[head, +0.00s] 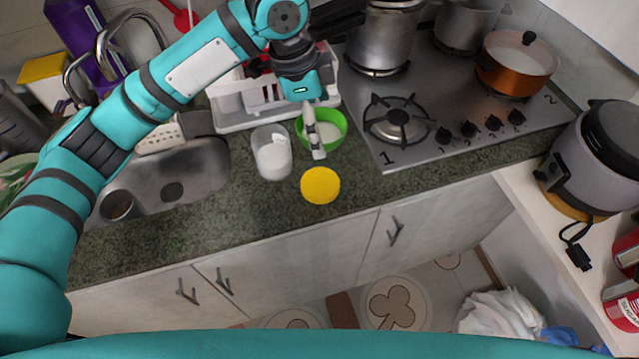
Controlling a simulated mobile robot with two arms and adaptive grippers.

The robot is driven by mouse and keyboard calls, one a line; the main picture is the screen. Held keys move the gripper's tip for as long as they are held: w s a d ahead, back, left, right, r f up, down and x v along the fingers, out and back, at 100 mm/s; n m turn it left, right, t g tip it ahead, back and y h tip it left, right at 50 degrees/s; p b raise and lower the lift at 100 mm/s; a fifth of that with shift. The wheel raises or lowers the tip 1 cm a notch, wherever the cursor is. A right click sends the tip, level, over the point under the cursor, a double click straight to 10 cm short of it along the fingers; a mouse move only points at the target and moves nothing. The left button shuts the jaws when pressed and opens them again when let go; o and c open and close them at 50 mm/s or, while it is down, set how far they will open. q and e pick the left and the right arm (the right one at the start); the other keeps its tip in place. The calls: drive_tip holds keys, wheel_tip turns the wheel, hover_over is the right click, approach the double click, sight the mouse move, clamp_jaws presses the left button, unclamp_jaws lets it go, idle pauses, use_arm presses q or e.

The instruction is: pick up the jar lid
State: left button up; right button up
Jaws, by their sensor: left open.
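A round yellow jar lid (320,185) lies on the green stone counter near its front edge. My left gripper (317,152) points down just above and behind the lid, in front of a green bowl (332,141). The gripper is open and apart from the lid in the picture; its exact height is hard to tell. A clear jar with white contents (271,156) stands left of the lid. My right gripper does not show.
A sink (165,185) with a faucet lies to the left. A gas stove (450,100) with pots and an orange pot (517,65) is to the right. A white dish rack (240,110) stands behind the jar. The counter right of the lid is clear.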

use_arm(q)
drive_tip(key=s, duration=0.1)
drive_tip(key=m+y+p, duration=0.1)
approach(320, 183)
drive_tip(key=f, duration=0.2)
drive_tip(key=f+p, duration=0.1)
drive_tip(key=f, duration=0.1)
drive_tip(key=shift+w+d+g, duration=0.2)
drive_tip(key=shift+d+g, duration=0.1)
drive_tip(key=shift+g, duration=0.1)
drive_tip(key=shift+f, duration=0.45)
drive_tip(key=shift+d+f+p, duration=0.1)
drive_tip(key=shift+f+p, duration=0.25)
wheel_tip(320, 183, down, 4)
drive_tip(key=shift+d+r+p, duration=0.15)
drive_tip(key=shift+p, duration=0.45)
drive_tip(key=shift+f, duration=0.4)
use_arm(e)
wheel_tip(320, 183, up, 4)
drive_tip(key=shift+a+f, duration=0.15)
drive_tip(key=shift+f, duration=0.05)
